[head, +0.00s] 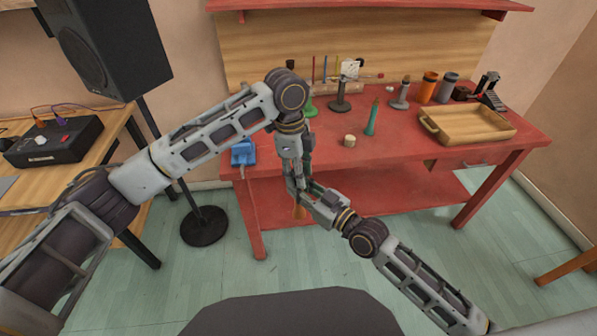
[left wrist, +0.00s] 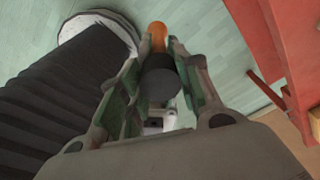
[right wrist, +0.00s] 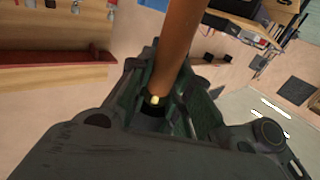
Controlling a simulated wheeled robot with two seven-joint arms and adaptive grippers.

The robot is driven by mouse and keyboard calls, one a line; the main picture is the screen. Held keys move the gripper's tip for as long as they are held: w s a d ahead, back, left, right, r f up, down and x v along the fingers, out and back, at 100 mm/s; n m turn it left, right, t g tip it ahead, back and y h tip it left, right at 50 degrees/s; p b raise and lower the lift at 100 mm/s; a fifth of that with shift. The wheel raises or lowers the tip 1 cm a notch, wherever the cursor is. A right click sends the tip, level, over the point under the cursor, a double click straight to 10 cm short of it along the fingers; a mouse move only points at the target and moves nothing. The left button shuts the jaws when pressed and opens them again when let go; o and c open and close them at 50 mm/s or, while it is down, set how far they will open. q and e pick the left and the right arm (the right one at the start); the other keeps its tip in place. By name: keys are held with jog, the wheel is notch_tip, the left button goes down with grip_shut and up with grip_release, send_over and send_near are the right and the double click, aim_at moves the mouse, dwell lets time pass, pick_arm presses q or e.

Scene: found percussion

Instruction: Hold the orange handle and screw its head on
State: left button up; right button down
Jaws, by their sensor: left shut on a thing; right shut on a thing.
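The orange handle (head: 299,212) hangs below my two grippers in the head view. In the left wrist view its rounded orange end (left wrist: 158,36) shows beyond a dark cylindrical head (left wrist: 161,82). My left gripper (head: 294,186) points down and is shut on that dark head. My right gripper (head: 310,194) comes in from the right and is shut on the orange handle. In the right wrist view the handle (right wrist: 180,45) runs between the fingers, with a small brass-coloured piece (right wrist: 154,100) at its near end. I cannot tell whether head and handle are joined.
The red workbench (head: 440,155) stands behind my grippers. It carries a wooden tray (head: 465,137), a green-handled tool (head: 372,120), a small round wooden block (head: 349,141) and a blue object (head: 243,153). A speaker stand (head: 203,227) is on the left. The floor in front is open.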

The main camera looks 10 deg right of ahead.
dwell(0.8)
pick_arm(q)
jog(key=o, duration=0.9)
jog(key=shift+r, duration=0.15)
jog(key=shift+r, duration=2.15)
jog(key=shift+r, duration=0.1)
jog(key=shift+c, duration=0.2)
